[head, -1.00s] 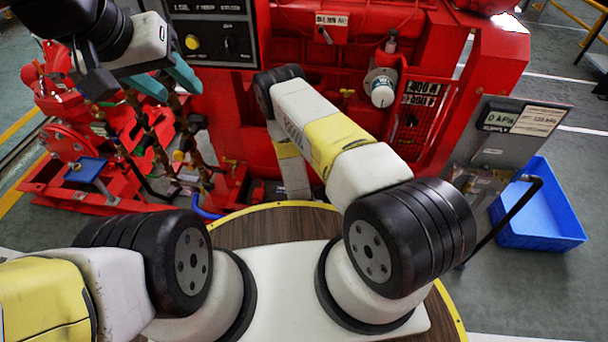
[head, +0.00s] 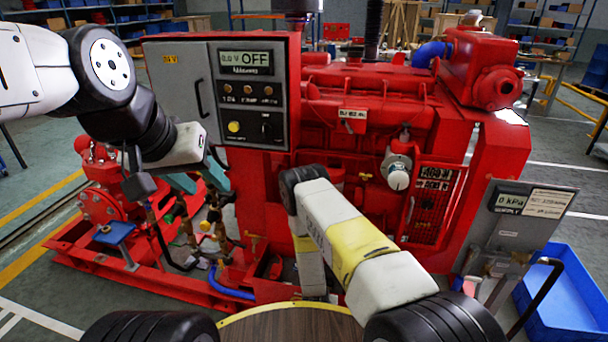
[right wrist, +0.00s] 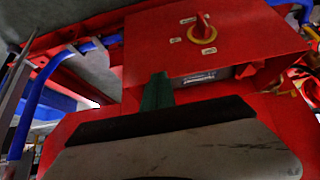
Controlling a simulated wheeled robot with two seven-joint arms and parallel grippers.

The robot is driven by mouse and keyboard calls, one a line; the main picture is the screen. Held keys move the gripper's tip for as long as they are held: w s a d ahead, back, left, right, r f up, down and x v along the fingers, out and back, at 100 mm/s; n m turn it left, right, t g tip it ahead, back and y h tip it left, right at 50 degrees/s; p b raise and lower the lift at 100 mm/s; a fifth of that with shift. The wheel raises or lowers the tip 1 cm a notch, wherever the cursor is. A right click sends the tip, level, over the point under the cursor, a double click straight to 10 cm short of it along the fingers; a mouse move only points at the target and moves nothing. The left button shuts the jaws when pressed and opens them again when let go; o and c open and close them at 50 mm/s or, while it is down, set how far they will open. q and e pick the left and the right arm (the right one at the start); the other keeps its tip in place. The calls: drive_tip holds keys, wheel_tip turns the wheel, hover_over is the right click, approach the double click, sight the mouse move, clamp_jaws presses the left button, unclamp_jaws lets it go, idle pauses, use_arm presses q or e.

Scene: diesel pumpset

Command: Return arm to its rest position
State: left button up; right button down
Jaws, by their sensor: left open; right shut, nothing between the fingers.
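My left gripper (head: 200,181) is open and empty in the head view, its teal fingers in front of the red engine and above the brass valves and hoses (head: 208,225). The left arm comes in from the upper left, raised. My right arm (head: 350,240) reaches forward toward the engine, bent downward at its far end. Its gripper is hidden in the head view. In the right wrist view my right gripper (right wrist: 157,92) is shut and empty, in front of a red panel with a red switch on a yellow ring (right wrist: 202,30).
The red diesel engine (head: 350,95) fills the middle, with a grey control panel (head: 190,85) reading OFF. A gauge board (head: 515,225) reading 0 kPa and a blue bin (head: 570,295) stand at right. The red pump (head: 100,205) is at left. Open floor lies farther left.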

drive_tip(key=w+a+r+y, duration=0.1)
drive_tip(key=w+r, duration=0.2)
drive_tip(key=r, duration=0.9)
drive_tip(key=w+a+r+y, duration=0.1)
drive_tip(key=w+r, duration=0.2)
drive_tip(key=r, duration=0.8)
drive_tip(key=w+a+r+y, duration=0.1)
drive_tip(key=w+r, duration=0.3)
drive_tip(key=r, duration=0.8)
drive_tip(key=s+d+r+n+y, duration=0.1)
drive_tip(key=s+d+r, duration=0.1)
drive_tip(key=s+r, duration=0.75)
drive_tip(key=s+d+r+n+y, duration=0.1)
drive_tip(key=s+r, duration=0.4)
drive_tip(key=r, duration=1)
drive_tip(key=s+d+r+n, duration=0.1)
drive_tip(key=s+d+r, duration=0.15)
drive_tip(key=s, duration=0.55)
drive_tip(key=s+d+r+n, duration=0.1)
drive_tip(key=s+d+r, duration=0.15)
drive_tip(key=s, duration=0.55)
drive_tip(key=m+g+h, duration=0.3)
drive_tip(key=m+g, duration=0.1)
drive_tip(key=g, duration=0.1)
hover_over(329, 278)
wheel_tip(329, 278, down, 51)
wheel_tip(329, 278, down, 13)
drive_tip(key=shift+w+d+r, duration=0.1)
drive_tip(key=shift+w, duration=0.05)
drive_tip(key=shift+f, duration=0.65)
